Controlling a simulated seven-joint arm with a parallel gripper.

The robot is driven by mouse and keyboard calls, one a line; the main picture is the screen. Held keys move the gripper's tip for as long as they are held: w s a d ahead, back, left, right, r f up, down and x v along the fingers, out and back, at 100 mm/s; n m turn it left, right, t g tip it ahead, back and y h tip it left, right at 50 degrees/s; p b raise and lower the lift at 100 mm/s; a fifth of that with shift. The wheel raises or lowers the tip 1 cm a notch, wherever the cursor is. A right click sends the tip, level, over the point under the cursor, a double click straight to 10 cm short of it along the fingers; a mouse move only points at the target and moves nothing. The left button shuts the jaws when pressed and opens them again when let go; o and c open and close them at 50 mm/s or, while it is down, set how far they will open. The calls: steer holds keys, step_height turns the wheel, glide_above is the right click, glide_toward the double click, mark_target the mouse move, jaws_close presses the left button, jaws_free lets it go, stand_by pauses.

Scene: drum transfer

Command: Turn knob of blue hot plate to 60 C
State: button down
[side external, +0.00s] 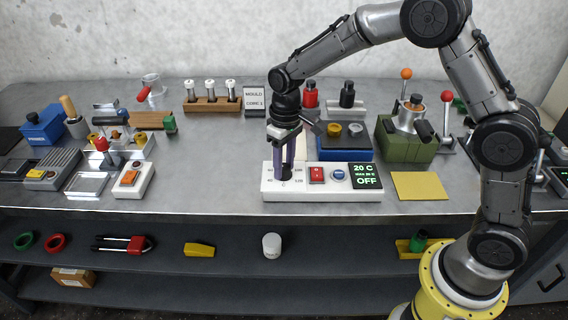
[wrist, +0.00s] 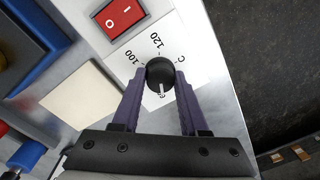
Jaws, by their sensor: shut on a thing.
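The hot plate shows as a white control panel (side external: 270,194) at the front middle of the bench, with a blue and dark unit (side external: 345,152) behind it. The panel carries a red rocker switch (side external: 317,175), a blue button (side external: 338,175) and a display (side external: 366,175) with green text reading 20 C and OFF. My gripper (side external: 286,176) points down at the panel's left end. In the wrist view its purple fingers (wrist: 160,85) are shut on the black round knob (wrist: 160,72). The knob's white pointer line aims at a scale number that is partly hidden; 100 and 120 are readable.
A yellow pad (side external: 419,186) lies right of the panel, and a green device (side external: 407,140) stands behind it. A white box with an orange switch (side external: 133,180) sits to the left. Bare bench lies between that box and the panel.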

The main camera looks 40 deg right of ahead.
mark_target(286, 165)
steer(key=shift+r+m, duration=0.1)
steer(key=shift+m, duration=0.5)
steer(key=shift+c, duration=2.2)
jaws_free()
step_height(286, 165, up, 14)
steer(key=shift+d, duration=0.25)
